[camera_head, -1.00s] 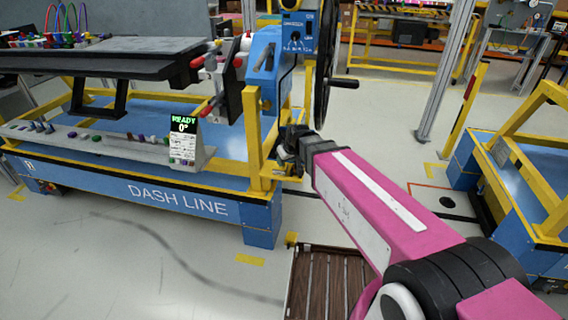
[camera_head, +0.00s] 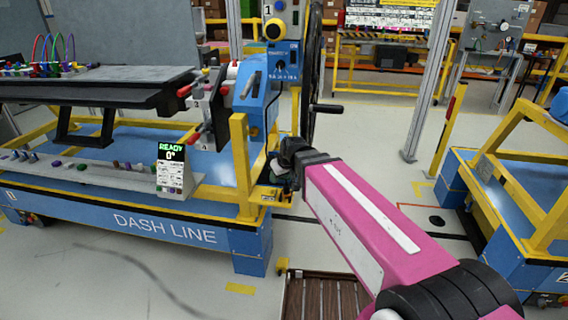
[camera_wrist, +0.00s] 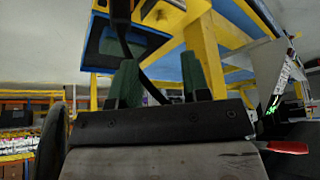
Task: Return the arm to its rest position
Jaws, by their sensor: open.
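My pink arm reaches from the lower right of the head view up to the right end of the dash line station. The wrist and the dark gripper (camera_head: 282,172) are beside the station's yellow upright. The fingers are small and partly hidden in this view. In the wrist view, two green fingertips (camera_wrist: 158,85) stand apart with a gap between them, and nothing is held there. Behind them show a yellow frame and a blue panel, tilted in the picture.
The blue DASH LINE bench (camera_head: 165,229) with its yellow frame stands at the left. A black handwheel (camera_head: 312,80) with a crank handle is above my gripper. A READY 0° display (camera_head: 171,167) stands on the bench. Another blue and yellow cart (camera_head: 510,215) is at the right. Grey floor lies between.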

